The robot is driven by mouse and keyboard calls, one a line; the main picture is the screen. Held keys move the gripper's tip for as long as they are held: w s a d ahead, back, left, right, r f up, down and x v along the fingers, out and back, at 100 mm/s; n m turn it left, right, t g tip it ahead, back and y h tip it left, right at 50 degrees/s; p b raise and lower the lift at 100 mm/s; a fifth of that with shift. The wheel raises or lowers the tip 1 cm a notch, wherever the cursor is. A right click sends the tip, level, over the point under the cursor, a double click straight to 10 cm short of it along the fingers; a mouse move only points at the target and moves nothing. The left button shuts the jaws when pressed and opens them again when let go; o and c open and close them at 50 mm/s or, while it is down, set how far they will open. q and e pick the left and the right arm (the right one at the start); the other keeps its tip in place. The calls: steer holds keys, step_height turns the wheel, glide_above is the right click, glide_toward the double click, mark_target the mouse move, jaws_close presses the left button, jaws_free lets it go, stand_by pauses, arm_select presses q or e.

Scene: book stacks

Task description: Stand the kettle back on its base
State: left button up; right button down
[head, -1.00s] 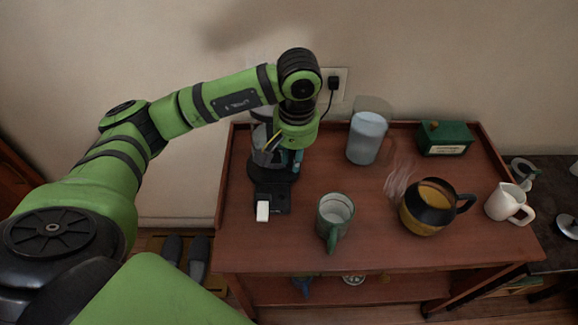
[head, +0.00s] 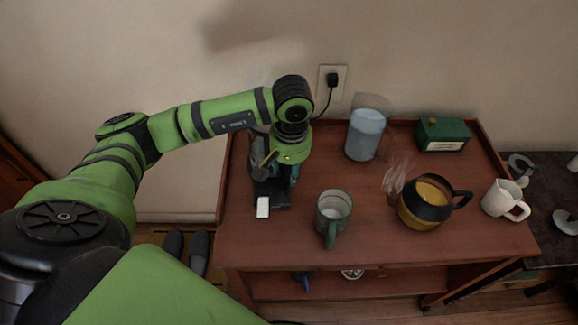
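The kettle (head: 257,146) is a dark and clear shape at the left end of the wooden trolley, mostly hidden behind my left wrist. Its black base (head: 272,194), with a white tab at the front, lies on the trolley top under it. My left gripper (head: 280,168) points down at the kettle, directly above the base. My wrist hides most of the fingers, so I cannot tell whether they are shut on the kettle. I also cannot see whether the kettle touches the base. My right gripper is out of view.
On the trolley (head: 290,245) stand a green mug (head: 332,212), a pale blue pitcher (head: 366,136), a green box (head: 443,134), a steaming black-and-yellow pot (head: 426,205) and a white mug (head: 500,198). A plug (head: 332,80) sits in the wall. The trolley's front left is clear.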

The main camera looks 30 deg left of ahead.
arm_select(q)
steer(key=shift+r, duration=0.1)
steer(key=r, duration=0.3)
steer(key=r+b, duration=0.1)
steer(key=r, duration=0.7)
steer(key=shift+s+d+b, duration=0.25)
steer(key=shift+d+b, duration=0.1)
steer(key=shift+r, duration=0.4)
